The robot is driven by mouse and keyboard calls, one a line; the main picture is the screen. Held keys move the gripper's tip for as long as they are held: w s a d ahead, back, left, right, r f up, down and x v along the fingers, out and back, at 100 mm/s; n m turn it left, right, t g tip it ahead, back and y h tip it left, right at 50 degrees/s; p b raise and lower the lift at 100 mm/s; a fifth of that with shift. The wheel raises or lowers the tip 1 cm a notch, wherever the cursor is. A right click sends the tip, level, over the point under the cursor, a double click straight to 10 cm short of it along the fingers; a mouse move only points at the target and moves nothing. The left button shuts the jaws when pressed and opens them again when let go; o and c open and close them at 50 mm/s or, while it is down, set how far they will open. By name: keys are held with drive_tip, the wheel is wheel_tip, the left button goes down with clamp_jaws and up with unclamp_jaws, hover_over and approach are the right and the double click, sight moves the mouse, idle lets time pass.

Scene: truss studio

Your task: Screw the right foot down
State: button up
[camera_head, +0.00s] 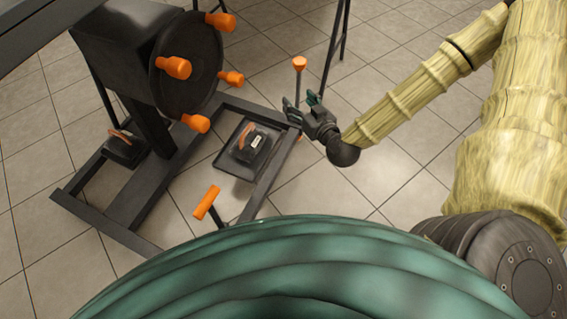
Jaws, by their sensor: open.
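A black base frame (105,230) stands on the tiled floor, with two upright rods topped by orange handles that look like its screw feet. The far-right foot has an orange handle (299,63) on a thin dark rod. The near foot has an orange T-shaped handle (207,202) on a short dark rod, at the frame's front end. My gripper (301,102) is open beside the frame's right corner, just below the far-right handle. Its fingers overlap that rod in the view; I cannot tell whether they are around it or touch it. The rod's lower end is partly hidden.
A round black plate (205,60) with several orange knobs is mounted on the frame's post. A black box with an orange handle (246,137) sits on a tray inside the frame. Dark stand legs (335,50) rise behind my gripper. Floor to the right is clear.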

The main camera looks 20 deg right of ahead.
drive_tip(key=s+a+f+g+y+p, duration=0.2)
drive_tip(key=s+a+f+g, duration=0.5)
drive_tip(key=s+a+f, duration=0.3)
drive_tip(key=shift+s+f+n, duration=0.4)
drive_tip(key=shift+s+f, duration=0.05)
drive_tip(key=shift+f, duration=0.65)
drive_tip(key=n+t+y+p, duration=0.4)
drive_tip(key=n+y+p, duration=0.4)
drive_tip(key=y+p, duration=0.1)
approach(300, 60)
drive_tip(key=b+x, duration=0.1)
drive_tip(key=x, duration=0.2)
drive_tip(key=b+x, duration=0.1)
drive_tip(key=x, duration=0.2)
drive_tip(key=b+x, duration=0.1)
drive_tip(key=x, duration=0.3)
drive_tip(key=shift+s+a+f, duration=0.1)
drive_tip(key=shift+f, duration=0.2)
drive_tip(key=shift+c, duration=0.2)
